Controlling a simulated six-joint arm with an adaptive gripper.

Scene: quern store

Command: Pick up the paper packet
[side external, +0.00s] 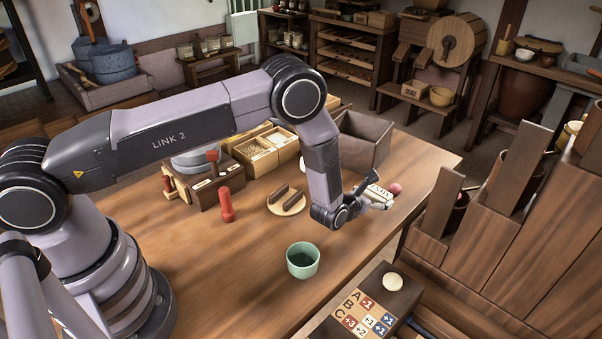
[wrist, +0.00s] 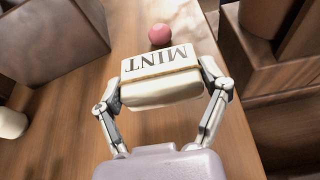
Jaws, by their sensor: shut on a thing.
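The paper packet is cream-coloured with "MINT" printed in dark letters. It shows in the wrist view (wrist: 160,92) between my two fingers, and in the side view (side external: 379,194) at my gripper's tip. My gripper (side external: 366,205) is shut on the packet, with one finger against each short side. It is over the right part of the wooden table. I cannot tell whether the packet's underside touches the table.
A pink ball (wrist: 161,34) lies just beyond the packet. An open dark wooden box (side external: 362,142) stands behind it. A green cup (side external: 303,260), a round plate (side external: 287,204) with dark bars and a red upright object (side external: 226,205) stand on the table (side external: 215,290).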

